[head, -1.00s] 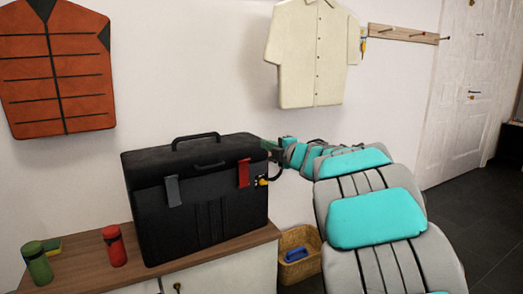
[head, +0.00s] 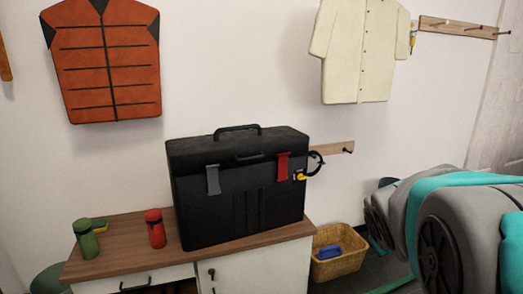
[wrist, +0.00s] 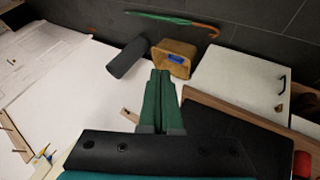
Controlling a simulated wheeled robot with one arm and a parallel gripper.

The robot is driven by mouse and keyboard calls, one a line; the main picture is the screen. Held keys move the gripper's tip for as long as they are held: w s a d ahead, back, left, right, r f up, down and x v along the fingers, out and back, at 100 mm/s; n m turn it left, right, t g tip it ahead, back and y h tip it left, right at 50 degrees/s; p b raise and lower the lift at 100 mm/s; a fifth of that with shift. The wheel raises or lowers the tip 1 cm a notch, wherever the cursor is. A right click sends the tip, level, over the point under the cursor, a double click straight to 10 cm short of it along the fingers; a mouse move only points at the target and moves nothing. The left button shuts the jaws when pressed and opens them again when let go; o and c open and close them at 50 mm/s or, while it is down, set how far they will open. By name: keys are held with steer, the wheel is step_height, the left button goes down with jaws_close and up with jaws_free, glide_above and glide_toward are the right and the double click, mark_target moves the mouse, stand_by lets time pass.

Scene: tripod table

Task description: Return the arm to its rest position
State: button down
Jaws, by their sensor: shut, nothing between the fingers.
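My gripper (wrist: 160,76) shows in the wrist view as two green fingers side by side, shut and empty. In the head view my arm fills the right edge, and the gripper itself is not visible there. The arm is apart from the black case (head: 240,205), which stands upright on the wooden-topped cabinet (head: 125,262). The case also shows at the lower right of the wrist view (wrist: 235,125).
A wicker basket (head: 340,262) with a blue item (head: 329,252) stands on the floor right of the cabinet. A green bottle (head: 86,240) and a red bottle (head: 155,229) stand left of the case. An orange vest (head: 103,65) and cream shirt (head: 362,50) hang above.

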steer(key=s+a+f+m+g+y, duration=0.1)
steer(key=s+a+f+g, duration=0.1)
steer(key=s, duration=0.7)
steer(key=s+a+f+m+g+y, duration=0.1)
steer(key=s+a+f+g+y, duration=0.1)
steer(key=s+a, duration=0.5)
steer(key=s+a+f+g+y, duration=0.1)
steer(key=s+a+f+g, duration=0.3)
steer(key=s, duration=0.8)
step_height(320, 180, down, 2)
steer(key=shift+s+a+m, duration=0.15)
steer(key=shift+a+m, duration=0.15)
steer(key=shift+m, duration=0.1)
steer(key=c, duration=1.6)
jaws_free()
